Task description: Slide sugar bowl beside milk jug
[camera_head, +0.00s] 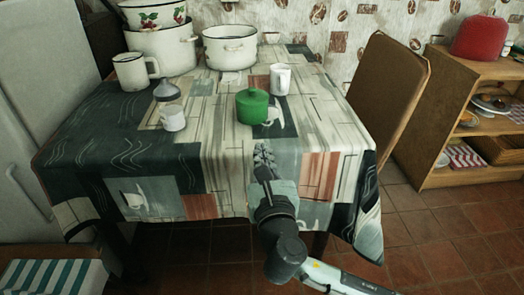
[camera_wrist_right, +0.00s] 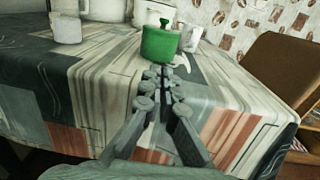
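The green lidded pot with a knob, which I take as the sugar bowl, (camera_head: 252,106) stands upright near the middle of the table. It also shows in the right wrist view (camera_wrist_right: 160,46), just beyond my fingertips. A white jug or mug with a handle (camera_head: 280,79) stands behind it to the right, apart from it; I take it as the milk jug. It is partly hidden behind the green pot in the wrist view (camera_wrist_right: 191,38). My right gripper (camera_head: 264,152) is in front of the green pot, empty, its fingers close together. My left gripper is not in view.
A white mug (camera_head: 131,73), a white pot (camera_head: 230,50) and stacked pots (camera_head: 163,50) stand farther back. A chair (camera_head: 388,88) stands at the table's right. Cloth right of the green pot is clear.

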